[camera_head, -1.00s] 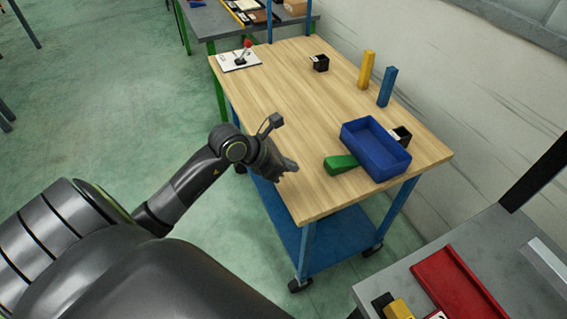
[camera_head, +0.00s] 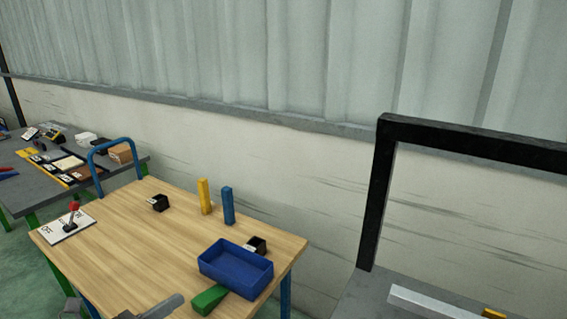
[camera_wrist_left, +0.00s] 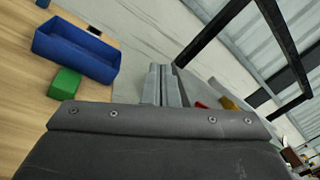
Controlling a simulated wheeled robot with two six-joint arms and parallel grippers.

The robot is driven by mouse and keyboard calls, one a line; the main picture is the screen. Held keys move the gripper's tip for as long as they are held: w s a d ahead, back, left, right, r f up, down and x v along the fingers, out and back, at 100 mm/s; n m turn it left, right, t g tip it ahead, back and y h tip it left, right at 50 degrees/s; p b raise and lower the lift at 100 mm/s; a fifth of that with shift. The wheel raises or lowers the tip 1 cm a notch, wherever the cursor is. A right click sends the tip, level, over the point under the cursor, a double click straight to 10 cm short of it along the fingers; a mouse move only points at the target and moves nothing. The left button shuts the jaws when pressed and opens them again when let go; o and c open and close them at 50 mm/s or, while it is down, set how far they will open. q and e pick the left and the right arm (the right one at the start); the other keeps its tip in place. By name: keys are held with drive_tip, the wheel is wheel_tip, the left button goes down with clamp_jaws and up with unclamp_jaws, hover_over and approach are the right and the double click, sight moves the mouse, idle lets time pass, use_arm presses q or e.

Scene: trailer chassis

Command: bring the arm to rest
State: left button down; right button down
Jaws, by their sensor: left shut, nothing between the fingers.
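My left gripper (camera_head: 168,305) shows at the bottom edge of the head view, over the near edge of the wooden-topped cart (camera_head: 130,240). Most of its arm is cut off below the picture. In the left wrist view its two grey fingers (camera_wrist_left: 162,86) are together, with nothing between them. A blue bin (camera_head: 236,268) and a green block (camera_head: 209,299) are on the cart to the right of the gripper, apart from it. The bin (camera_wrist_left: 76,50) and the green block (camera_wrist_left: 65,83) also show left of the fingers in the left wrist view. My right gripper is not in view.
A red-knobbed lever (camera_head: 72,217) is at the left. A grey bench with a black frame (camera_head: 378,190) stands right.

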use_arm(q)
drive_tip(key=s+a+r+n+t+y, duration=0.1)
drive_tip(key=a+r+n+t+y, duration=0.35)
drive_tip(key=n, duration=0.55)
drive_tip(key=s+a+r+n+t+y, duration=0.1)
drive_tip(key=a+n+t+y, duration=0.3)
drive_tip(key=a+n+y, duration=0.45)
drive_tip(key=s+a+f+n+g+y, duration=0.2)
drive_tip(key=s+f+n+g+y, duration=0.15)
drive_tip(key=f+n, duration=0.3)
drive_tip(key=s+a+f+n+g+y, duration=0.25)
drive_tip(key=f+n+g, duration=0.2)
drive_tip(key=n, duration=0.35)
drive_tip(key=s+d+f+n+g+h, duration=0.3)
drive_tip(key=s+d+f+g, duration=0.15)
drive_tip(key=s+f, duration=0.3)
drive_tip(key=s+d+f+n+g+h, duration=0.2)
drive_tip(key=s+d+f+g+h, duration=0.15)
drive_tip(key=s+f+g, duration=0.35)
drive_tip(key=s+f+x, duration=0.1)
drive_tip(key=s+x, duration=0.2)
drive_tip(key=x, duration=1)
drive_tip(key=s+x, duration=0.3)
drive_tip(key=x, duration=0.9)
drive_tip(key=s+d+f+g, duration=0.1)
drive_tip(key=s+f, duration=1.3)
drive_tip(key=f, duration=0.1)
drive_tip(key=shift+s+d+f, duration=0.25)
drive_tip(key=shift+s+d, duration=0.05)
drive_tip(key=shift+s, duration=0.05)
